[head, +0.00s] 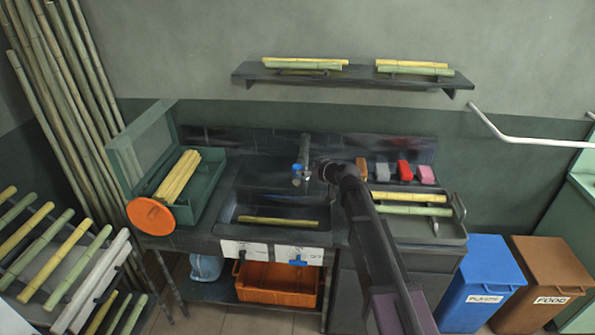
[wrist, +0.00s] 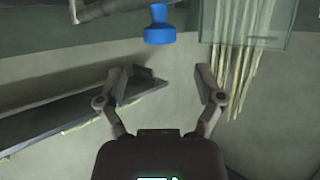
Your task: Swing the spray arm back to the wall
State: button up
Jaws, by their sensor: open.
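A grey spout (head: 304,149) stands out over the sink from the back wall, with a blue end (head: 297,170); this looks like the spray arm, though I cannot be sure. A blue nozzle-like piece (wrist: 158,28) shows at the top of the wrist view, beyond my fingertips and apart from them. My gripper (wrist: 166,82) is open, with nothing between its fingers. In the head view my gripper (head: 318,168) is above the sink, just right of the blue end. My arm hides part of the sink's right side.
The sink (head: 240,195) holds a cane piece. A green bin (head: 205,190) with canes stands left, a cane tray (head: 455,238) right. A wall shelf (head: 360,78) is above. A white pipe (head: 530,139) runs along the right wall. Blue (head: 480,275) and brown (head: 548,265) bins stand right.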

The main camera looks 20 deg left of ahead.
aim_at(298, 166)
jog(key=b+x, duration=0.2)
jog(key=x, duration=0.4)
jog(key=shift+w+a+f, duration=0.15)
jog(key=shift+a, duration=0.1)
grip_shut()
